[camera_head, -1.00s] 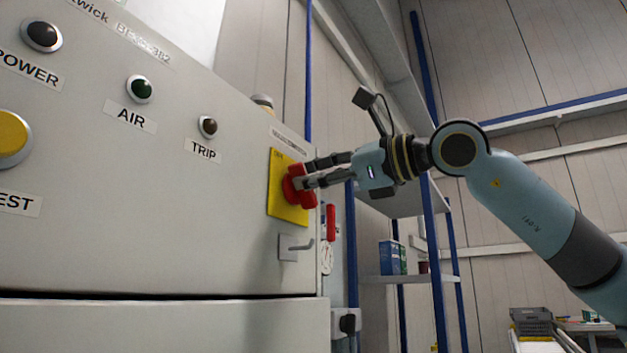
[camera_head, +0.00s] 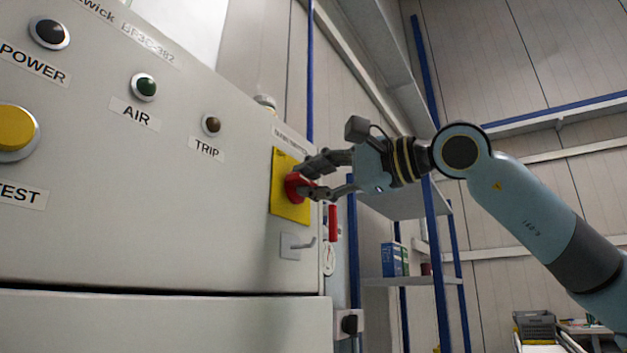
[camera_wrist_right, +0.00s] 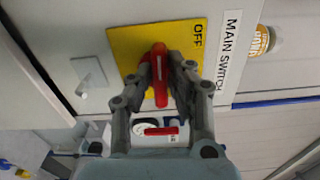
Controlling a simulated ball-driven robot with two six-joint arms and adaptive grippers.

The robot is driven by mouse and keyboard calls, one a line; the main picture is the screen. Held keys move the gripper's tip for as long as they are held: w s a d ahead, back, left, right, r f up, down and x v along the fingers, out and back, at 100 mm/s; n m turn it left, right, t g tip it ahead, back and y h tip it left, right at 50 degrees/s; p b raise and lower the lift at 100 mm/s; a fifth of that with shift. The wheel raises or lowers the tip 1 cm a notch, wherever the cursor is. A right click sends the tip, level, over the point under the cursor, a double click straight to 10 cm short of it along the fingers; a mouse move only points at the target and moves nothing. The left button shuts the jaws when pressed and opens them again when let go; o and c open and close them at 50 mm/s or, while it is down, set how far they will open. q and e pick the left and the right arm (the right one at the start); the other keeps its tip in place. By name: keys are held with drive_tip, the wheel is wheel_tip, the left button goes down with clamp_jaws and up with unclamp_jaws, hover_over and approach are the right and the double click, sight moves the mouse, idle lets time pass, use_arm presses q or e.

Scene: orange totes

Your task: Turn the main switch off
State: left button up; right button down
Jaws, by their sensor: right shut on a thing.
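The main switch has a red handle (camera_head: 297,187) on a yellow plate (camera_head: 290,212) near the right edge of the grey cabinet front. My right gripper (camera_head: 310,178) is shut on the red handle, with one finger on each side. In the right wrist view the handle (camera_wrist_right: 159,72) stands between the gripper's (camera_wrist_right: 160,75) two fingers. The word OFF shows on the yellow plate (camera_wrist_right: 130,40), and a white MAIN SWITCH label (camera_wrist_right: 230,55) is beside it. The handle looks roughly parallel to that label's text, not pointing at OFF. My left gripper is not in view.
A metal hook (camera_head: 297,245) sticks out below the plate. A red handle-like part (camera_head: 332,223) hangs just beyond the cabinet edge. POWER, AIR and TRIP lamps and a yellow TEST button (camera_head: 14,128) are at the left. A blue-post shelf (camera_head: 410,280) stands behind.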

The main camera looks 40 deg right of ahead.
drive_tip(key=shift+f+n, duration=0.15)
drive_tip(key=shift+n, duration=0.35)
